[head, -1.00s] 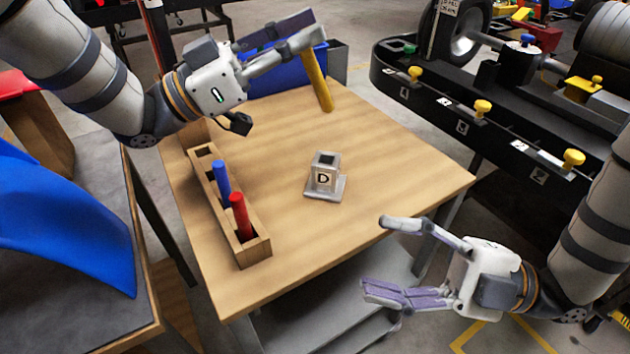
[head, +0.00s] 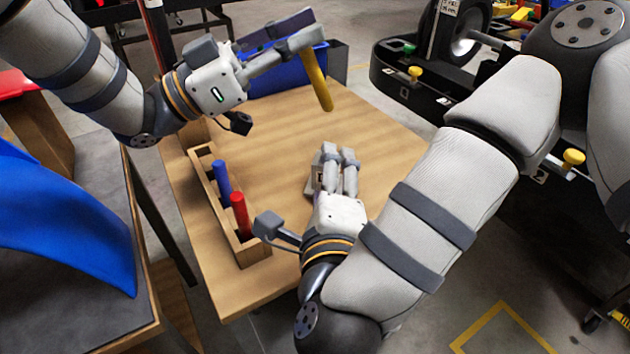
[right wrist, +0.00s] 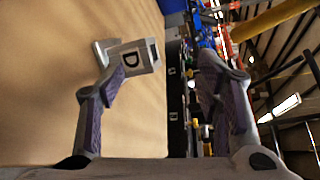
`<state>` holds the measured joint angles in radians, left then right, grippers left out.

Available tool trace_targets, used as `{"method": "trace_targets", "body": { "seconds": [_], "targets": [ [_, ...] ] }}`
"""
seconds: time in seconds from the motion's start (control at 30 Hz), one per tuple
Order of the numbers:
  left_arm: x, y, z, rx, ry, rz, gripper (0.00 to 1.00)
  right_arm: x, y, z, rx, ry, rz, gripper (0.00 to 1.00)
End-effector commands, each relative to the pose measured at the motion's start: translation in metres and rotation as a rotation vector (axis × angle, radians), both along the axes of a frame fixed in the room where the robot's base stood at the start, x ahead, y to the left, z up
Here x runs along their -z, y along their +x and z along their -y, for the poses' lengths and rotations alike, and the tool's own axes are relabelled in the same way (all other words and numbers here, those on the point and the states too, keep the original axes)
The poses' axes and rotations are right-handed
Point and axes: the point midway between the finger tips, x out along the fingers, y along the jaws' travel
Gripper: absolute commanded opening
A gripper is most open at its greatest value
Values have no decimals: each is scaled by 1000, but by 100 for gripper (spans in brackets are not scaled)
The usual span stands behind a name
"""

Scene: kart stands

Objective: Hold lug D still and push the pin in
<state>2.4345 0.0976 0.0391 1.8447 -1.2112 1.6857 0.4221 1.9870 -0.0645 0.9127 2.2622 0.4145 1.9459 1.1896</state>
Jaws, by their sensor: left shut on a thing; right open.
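Lug D (right wrist: 133,58) is a grey block with a hole and a letter D on its face. In the head view it stands on the wooden table (head: 385,140), mostly hidden behind my right gripper (head: 339,155). In the right wrist view, my right gripper (right wrist: 165,70) is open, its left finger overlapping the lug's edge in the picture. I cannot tell whether they touch. My left gripper (head: 308,34) is shut on a yellow pin (head: 318,82), which hangs slightly tilted over the table's far side.
A wooden rack (head: 248,250) on the table's left holds a blue pin (head: 222,180) and a red pin (head: 240,214). A blue bin (head: 275,78) stands behind the table. A black kart frame (head: 405,88) with yellow knobs is at the right.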

Motion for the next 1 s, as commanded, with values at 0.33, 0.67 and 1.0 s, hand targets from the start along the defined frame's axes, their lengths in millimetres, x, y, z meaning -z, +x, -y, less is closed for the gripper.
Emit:
{"method": "trace_targets", "body": {
  "seconds": [0.33,0.67,1.0],
  "targets": [
    [0,0,0,0,-1,0,0,4,-1,-18,491,1105,-87,58],
    [0,0,0,0,-1,0,0,19,24,-15,573,1254,-94,58],
    [0,0,0,0,-1,0,0,39,81,0,568,1244,-77,58]
  ]
}}
